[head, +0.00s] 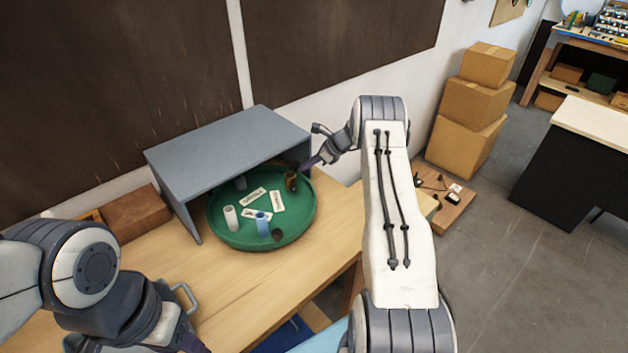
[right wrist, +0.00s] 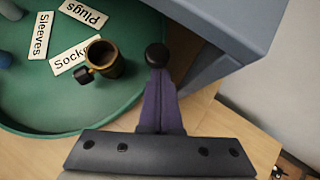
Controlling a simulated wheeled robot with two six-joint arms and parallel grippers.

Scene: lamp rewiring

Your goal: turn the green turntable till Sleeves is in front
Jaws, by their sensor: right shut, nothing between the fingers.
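The green turntable (head: 226,233) sits on the wooden table, partly under a grey shelf; it also shows in the right wrist view (right wrist: 122,106). The Sleeves label (right wrist: 40,35) is left, Plugs (right wrist: 84,13) at the top and Sockets (right wrist: 78,57) nearest my gripper. In the head view, the label between the white and blue cylinders, toward the front, appears to be Sleeves (head: 250,213). My right gripper (head: 306,166) is shut and empty at the turntable's right rim; contact is unclear. My left gripper (head: 193,344) is mostly cut off at the bottom edge.
A brown socket (head: 291,180), a white cylinder (head: 231,218), a blue cylinder (head: 262,223) and a dark round piece (head: 277,235) stand on the turntable. The grey shelf (head: 225,140) roofs its back. Bare tabletop (head: 225,280) lies in front.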

